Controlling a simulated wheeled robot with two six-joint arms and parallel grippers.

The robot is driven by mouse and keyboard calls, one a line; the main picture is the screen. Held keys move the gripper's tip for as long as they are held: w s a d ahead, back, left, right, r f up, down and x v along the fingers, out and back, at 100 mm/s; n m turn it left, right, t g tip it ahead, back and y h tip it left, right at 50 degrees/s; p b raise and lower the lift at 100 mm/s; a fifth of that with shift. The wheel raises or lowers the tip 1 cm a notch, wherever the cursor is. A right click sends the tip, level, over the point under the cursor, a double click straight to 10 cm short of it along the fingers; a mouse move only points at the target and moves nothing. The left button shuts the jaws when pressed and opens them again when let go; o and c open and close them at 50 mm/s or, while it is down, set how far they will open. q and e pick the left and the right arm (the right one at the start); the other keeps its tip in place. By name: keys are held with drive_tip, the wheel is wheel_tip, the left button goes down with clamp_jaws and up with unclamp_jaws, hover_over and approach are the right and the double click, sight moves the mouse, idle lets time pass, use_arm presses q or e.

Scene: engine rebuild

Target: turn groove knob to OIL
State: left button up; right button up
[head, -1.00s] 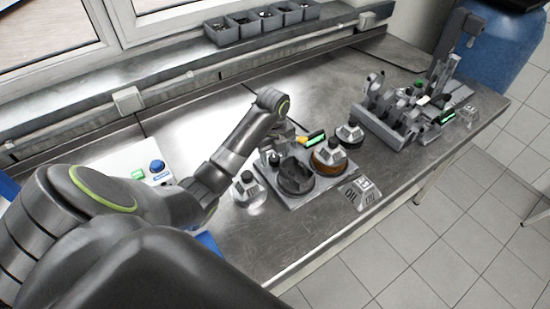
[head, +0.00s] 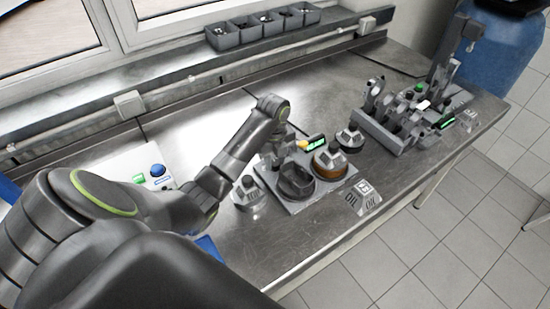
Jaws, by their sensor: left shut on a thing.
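My left gripper (head: 296,144) reaches down to the back edge of a grey station plate (head: 322,196), beside a small green-lit display (head: 314,142). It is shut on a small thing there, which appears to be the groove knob. The fingers and wrist mostly hide it, so I cannot read which mark it points to. The plate carries a dark round dish (head: 296,180) and a brown-rimmed round dish with a grey block on it (head: 330,160). My right gripper is not in view.
Silver weight-like pieces stand left (head: 248,190) and behind right (head: 349,139) of the plate. A grey fixture with several upright parts (head: 408,118) is further right. A panel with a blue button (head: 158,170) lies left. Grey bins (head: 262,24) line the back ledge. The bench front is clear.

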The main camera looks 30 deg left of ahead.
use_arm(q)
drive_tip(key=shift+r+n+p, duration=0.2)
drive_tip(key=shift+n+p, duration=0.3)
drive_tip(key=shift+p, duration=0.2)
drive_tip(key=n+p, duration=0.4)
drive_tip(key=p, duration=0.1)
drive_tip(key=shift+n+p, duration=0.65)
drive_tip(key=shift+n, duration=0.45)
drive_tip(key=n, duration=0.2)
drive_tip(key=shift+f+n+p, duration=0.15)
drive_tip(key=shift+n+p, duration=0.15)
drive_tip(key=shift+p, duration=0.1)
drive_tip(key=shift+n, duration=1.9)
drive_tip(key=o, duration=1)
